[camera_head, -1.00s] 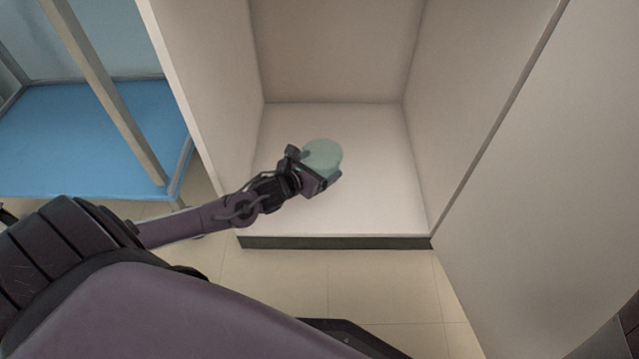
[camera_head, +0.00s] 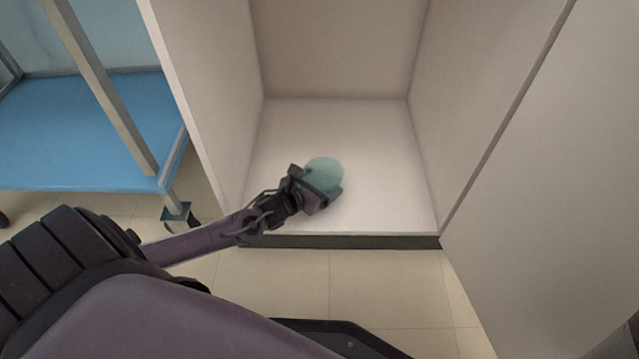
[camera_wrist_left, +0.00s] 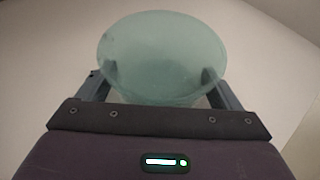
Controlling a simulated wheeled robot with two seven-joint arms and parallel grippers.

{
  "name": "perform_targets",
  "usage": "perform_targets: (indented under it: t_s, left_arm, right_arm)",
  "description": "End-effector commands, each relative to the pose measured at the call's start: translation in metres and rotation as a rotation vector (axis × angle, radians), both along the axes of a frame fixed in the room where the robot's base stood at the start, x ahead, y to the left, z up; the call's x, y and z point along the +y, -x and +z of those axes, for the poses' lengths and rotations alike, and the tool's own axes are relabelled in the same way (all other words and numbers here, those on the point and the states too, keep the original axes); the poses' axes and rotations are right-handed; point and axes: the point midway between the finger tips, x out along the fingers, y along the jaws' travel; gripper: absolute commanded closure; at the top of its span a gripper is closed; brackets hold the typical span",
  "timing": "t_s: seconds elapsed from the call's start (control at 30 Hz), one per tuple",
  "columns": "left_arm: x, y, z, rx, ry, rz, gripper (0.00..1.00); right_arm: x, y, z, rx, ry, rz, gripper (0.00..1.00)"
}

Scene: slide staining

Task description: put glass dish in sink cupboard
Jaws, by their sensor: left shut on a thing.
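The glass dish (camera_head: 325,172) is round, pale green and translucent. My left gripper (camera_head: 318,187) is shut on it, inside the open cupboard (camera_head: 385,195) and over its white floor. In the left wrist view the dish (camera_wrist_left: 162,55) sits between the two fingers of the left gripper (camera_wrist_left: 160,85), which grip its sides. A faint shadow shows near the dish; I cannot tell whether it touches the cupboard floor. My right gripper is out of view.
A large pale panel (camera_head: 560,190) stands at the right of the cupboard opening. A blue-shelved metal cart (camera_head: 85,135) stands to the left. The cupboard floor is otherwise bare, and tiled floor (camera_head: 385,285) lies in front of it.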

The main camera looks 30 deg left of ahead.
Motion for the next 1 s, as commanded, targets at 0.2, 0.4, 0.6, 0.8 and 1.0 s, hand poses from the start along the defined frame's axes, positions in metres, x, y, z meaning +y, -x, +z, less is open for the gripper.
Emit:
perform_targets:
  t_s: [0.2,0.4,0.6,0.8,1.0]
  left_arm:
    - [0.000,0.000,-0.002,0.000,0.000,0.000,0.00]
    - [0.000,0.000,-0.001,0.000,0.000,0.000,0.00]
    - [0.002,0.018,0.012,0.004,-0.003,-0.002,0.00]
    - [0.006,0.059,0.030,0.007,-0.002,-0.002,0.00]
    - [0.010,0.093,0.042,0.005,-0.001,-0.001,0.00]
  right_arm:
    - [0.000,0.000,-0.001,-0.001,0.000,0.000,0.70]
    - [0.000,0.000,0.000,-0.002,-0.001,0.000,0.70]
    - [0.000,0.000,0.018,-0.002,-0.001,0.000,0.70]
    - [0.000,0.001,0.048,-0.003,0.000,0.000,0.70]
    - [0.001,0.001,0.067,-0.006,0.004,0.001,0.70]
